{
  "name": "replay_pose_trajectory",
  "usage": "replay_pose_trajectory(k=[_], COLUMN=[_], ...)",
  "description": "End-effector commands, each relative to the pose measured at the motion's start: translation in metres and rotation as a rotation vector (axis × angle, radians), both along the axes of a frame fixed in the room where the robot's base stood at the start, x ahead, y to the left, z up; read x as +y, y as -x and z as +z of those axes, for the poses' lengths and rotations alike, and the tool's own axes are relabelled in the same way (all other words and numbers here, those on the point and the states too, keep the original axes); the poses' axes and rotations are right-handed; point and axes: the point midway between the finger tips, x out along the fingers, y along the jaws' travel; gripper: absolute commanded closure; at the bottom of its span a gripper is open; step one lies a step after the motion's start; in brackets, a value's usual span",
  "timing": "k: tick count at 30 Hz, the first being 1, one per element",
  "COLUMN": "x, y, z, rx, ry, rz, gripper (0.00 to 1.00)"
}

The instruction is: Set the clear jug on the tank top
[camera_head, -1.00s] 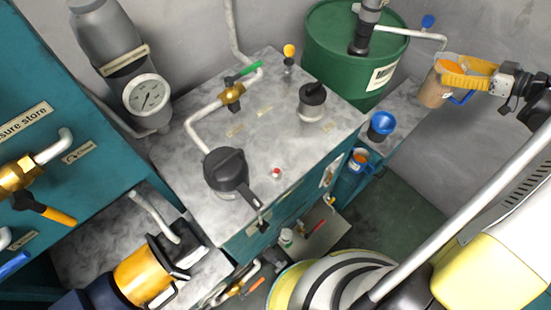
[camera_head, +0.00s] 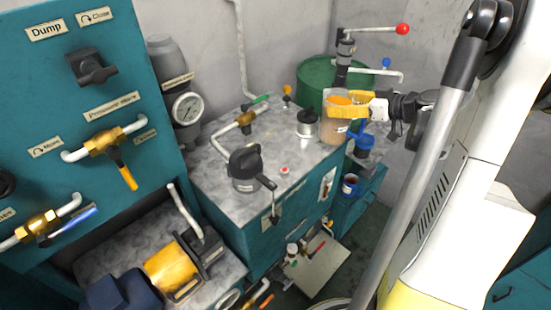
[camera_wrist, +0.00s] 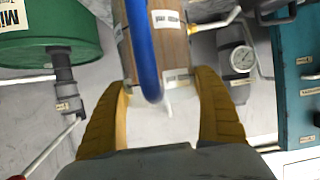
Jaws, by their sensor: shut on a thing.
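The clear jug (camera_head: 333,131) looks brownish, with a blue handle. My gripper (camera_head: 350,106) has yellow fingers shut around its upper part, with an orange patch showing between them. The jug appears upright at the right rear corner of the tank top (camera_head: 272,150), a grey mottled surface on a teal cabinet. I cannot tell whether its base touches the top. In the wrist view, the jug (camera_wrist: 180,50) with its blue handle and pale labels lies between my finger tips (camera_wrist: 163,92).
A black-capped filler (camera_head: 306,122) stands just left of the jug. A black round lid (camera_head: 245,162), a brass valve (camera_head: 245,119) and a small red button (camera_head: 284,170) are on the top. A green drum (camera_head: 316,75) stands behind.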

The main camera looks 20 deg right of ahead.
Motion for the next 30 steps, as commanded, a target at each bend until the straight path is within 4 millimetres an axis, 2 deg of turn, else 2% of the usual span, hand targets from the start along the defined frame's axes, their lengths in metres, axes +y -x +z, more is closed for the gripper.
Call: replay_pose_trajectory(k=[5, 12, 16, 23, 30], x=[0.025, 0.072, 0.09, 0.101, 0.1], y=[-0.013, -0.038, -0.048, -0.055, -0.055], z=[-0.018, -0.051, -0.063, -0.07, -0.102], rx=[-0.002, -0.001, -0.002, -0.002, -0.002], ry=[0.0, 0.0, -0.001, 0.0, -0.001], rz=[0.001, 0.002, 0.001, -0.001, -0.002], gripper=[0.62, 0.62, 0.62, 0.61, 0.62])
